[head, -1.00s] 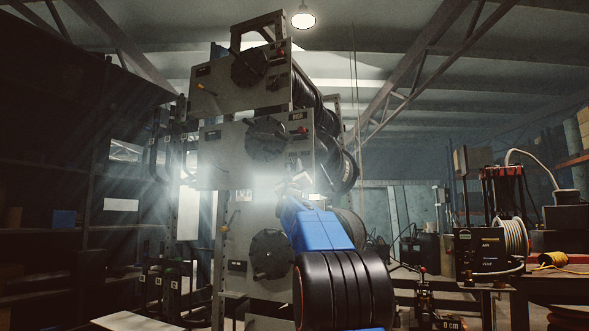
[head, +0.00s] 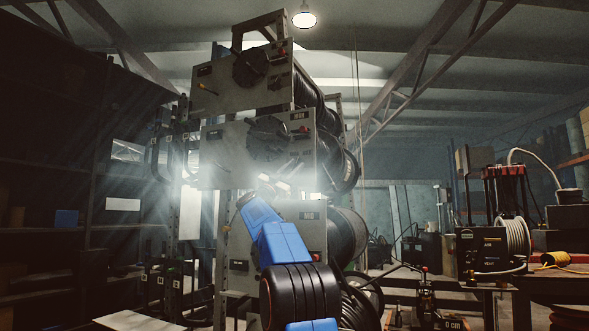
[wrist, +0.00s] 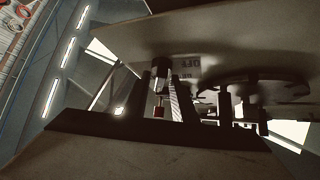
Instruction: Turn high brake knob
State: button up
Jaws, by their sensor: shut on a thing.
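In the wrist view a small dark cylindrical knob (wrist: 161,66) stands out from a pale panel (wrist: 225,35), beside a label with the letters OFF. My gripper (wrist: 163,84) is at this knob, its dark fingers close on either side. In the head view my gripper (head: 272,187) is washed out by glare, just below the lower edge of the middle reel panel (head: 222,150). The top reel panel (head: 215,80) carries a red knob (head: 283,52), clear of my arm. I cannot tell from the head view which knob I hold.
A round black disc (head: 268,138) is on the middle panel, and a similar disc (wrist: 275,90) lies right of my fingers in the wrist view. The lower hose reel (head: 345,238) is right of my arm. A bench with an air unit (head: 482,250) stands at far right.

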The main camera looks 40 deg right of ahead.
jog(key=shift+m+g, duration=0.9)
jog(key=shift+m, duration=0.1)
jog(key=shift+y, duration=0.3)
jog(key=o, duration=0.7)
jog(key=v, duration=1.7)
jog(key=shift+a, duration=0.15)
jog(key=shift+w, duration=0.1)
